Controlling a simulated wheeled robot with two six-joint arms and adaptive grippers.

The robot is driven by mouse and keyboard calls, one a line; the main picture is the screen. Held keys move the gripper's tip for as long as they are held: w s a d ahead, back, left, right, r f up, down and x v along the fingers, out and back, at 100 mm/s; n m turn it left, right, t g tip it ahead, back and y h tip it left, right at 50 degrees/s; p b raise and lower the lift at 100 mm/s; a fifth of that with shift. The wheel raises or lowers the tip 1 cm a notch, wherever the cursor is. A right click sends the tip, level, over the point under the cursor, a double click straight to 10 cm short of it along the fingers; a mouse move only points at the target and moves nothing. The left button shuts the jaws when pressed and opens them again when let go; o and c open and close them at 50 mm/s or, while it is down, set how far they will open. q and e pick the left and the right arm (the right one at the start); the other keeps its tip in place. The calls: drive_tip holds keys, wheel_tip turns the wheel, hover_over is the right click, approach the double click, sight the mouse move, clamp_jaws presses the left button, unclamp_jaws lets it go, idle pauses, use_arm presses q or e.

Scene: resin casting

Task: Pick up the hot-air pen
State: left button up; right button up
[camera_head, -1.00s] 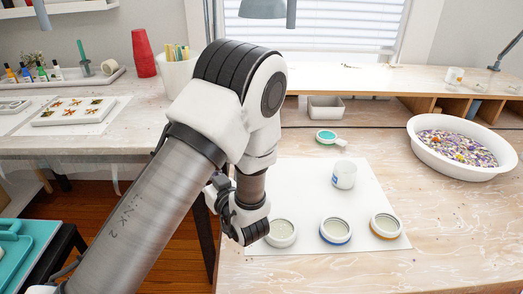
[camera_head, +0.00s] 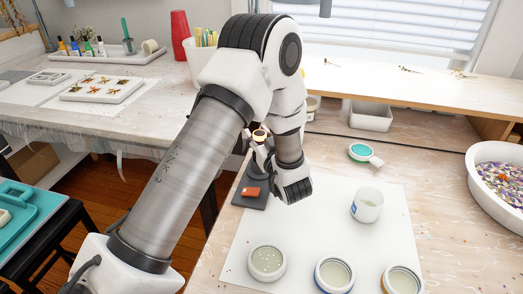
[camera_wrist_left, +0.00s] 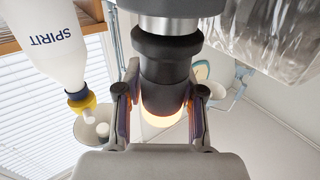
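The hot-air pen (camera_head: 259,135) shows in the head view as a small piece with a glowing orange ring, above a dark stand base (camera_head: 241,200) bearing a red block. In the left wrist view, which is upside down, the pen (camera_wrist_left: 165,55) has a silver section, a dark collar and a glowing end. My left gripper (camera_head: 262,150) is at the pen, partly hidden by its own wrist. In the left wrist view its two fingers (camera_wrist_left: 162,92) stand on either side of the pen, with a narrow gap on the left. The right gripper is not in view.
A green-topped magnifier-like item (camera_head: 360,151) and a grey bin (camera_head: 371,116) lie behind. A SPIRIT bottle (camera_wrist_left: 60,40) is close beside the gripper in the left wrist view.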

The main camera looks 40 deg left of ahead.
use_arm(q)
drive_tip(key=shift+a, duration=0.35)
drive_tip(key=shift+d, duration=0.1)
drive_tip(key=shift+c, duration=0.3)
clamp_jaws()
